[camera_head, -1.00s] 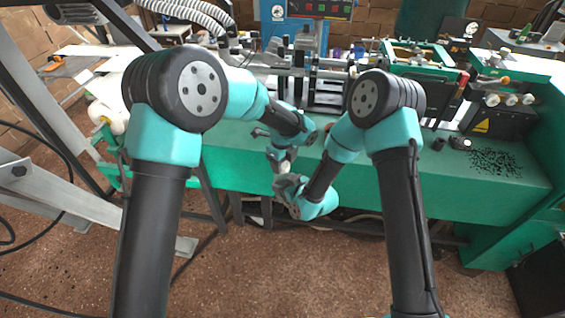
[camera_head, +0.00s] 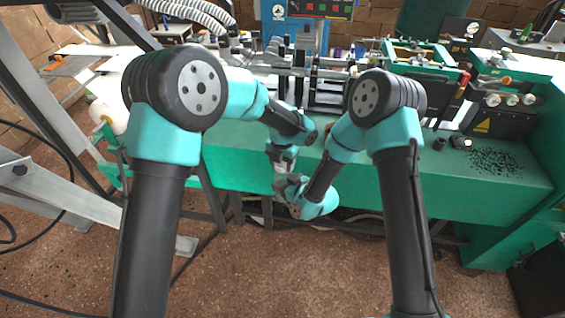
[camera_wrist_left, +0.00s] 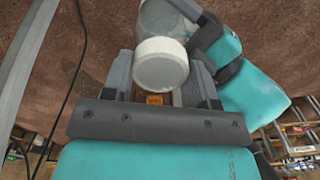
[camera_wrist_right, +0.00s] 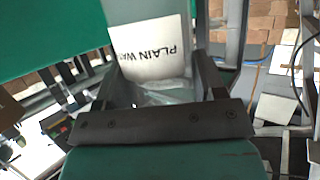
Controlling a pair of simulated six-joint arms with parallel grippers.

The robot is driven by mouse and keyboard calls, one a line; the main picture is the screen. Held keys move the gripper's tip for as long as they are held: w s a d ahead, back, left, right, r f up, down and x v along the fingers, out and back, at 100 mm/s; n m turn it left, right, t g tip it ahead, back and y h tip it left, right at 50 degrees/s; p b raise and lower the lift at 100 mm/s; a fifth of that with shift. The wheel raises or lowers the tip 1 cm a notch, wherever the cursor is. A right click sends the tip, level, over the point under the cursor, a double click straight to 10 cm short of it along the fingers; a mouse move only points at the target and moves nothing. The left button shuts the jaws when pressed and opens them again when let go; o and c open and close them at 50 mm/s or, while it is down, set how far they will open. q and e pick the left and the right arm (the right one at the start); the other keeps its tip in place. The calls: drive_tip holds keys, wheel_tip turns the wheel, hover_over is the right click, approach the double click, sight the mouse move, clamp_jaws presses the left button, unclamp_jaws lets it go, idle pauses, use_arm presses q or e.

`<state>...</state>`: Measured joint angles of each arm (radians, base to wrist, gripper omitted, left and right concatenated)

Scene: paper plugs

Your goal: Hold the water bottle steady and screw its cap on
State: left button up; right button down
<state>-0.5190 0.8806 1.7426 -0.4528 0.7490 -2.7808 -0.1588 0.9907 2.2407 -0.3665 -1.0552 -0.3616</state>
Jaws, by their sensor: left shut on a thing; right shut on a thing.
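The white cap (camera_wrist_left: 160,64) sits between the fingers of my left gripper (camera_head: 281,157), which is shut on it. The clear water bottle (camera_wrist_left: 163,18) shows just behind the cap in the left wrist view, roughly in line with it. The cap hides the bottle's neck, so I cannot tell how it sits on the threads. My right gripper (camera_head: 287,184) is shut on the bottle; the right wrist view shows its white "PLAIN WATER" label (camera_wrist_right: 152,48) between the fingers. In the head view both grippers meet in front of the bench, and the bottle is mostly hidden.
The green workbench (camera_head: 240,158) is just behind the grippers, with machinery (camera_head: 318,78) along its back. Black pellets (camera_head: 495,162) and small dark parts (camera_head: 460,142) lie on its right side. A grey metal frame (camera_head: 60,205) stands at left. The space over the brown floor is free.

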use_arm(q)
drive_tip(key=shift+m, duration=0.3)
drive_tip(key=o, duration=0.9)
drive_tip(key=shift+c, duration=0.2)
drive_tip(key=shift+r, duration=0.1)
drive_tip(key=shift+r, duration=2.15)
drive_tip(key=shift+c, duration=0.3)
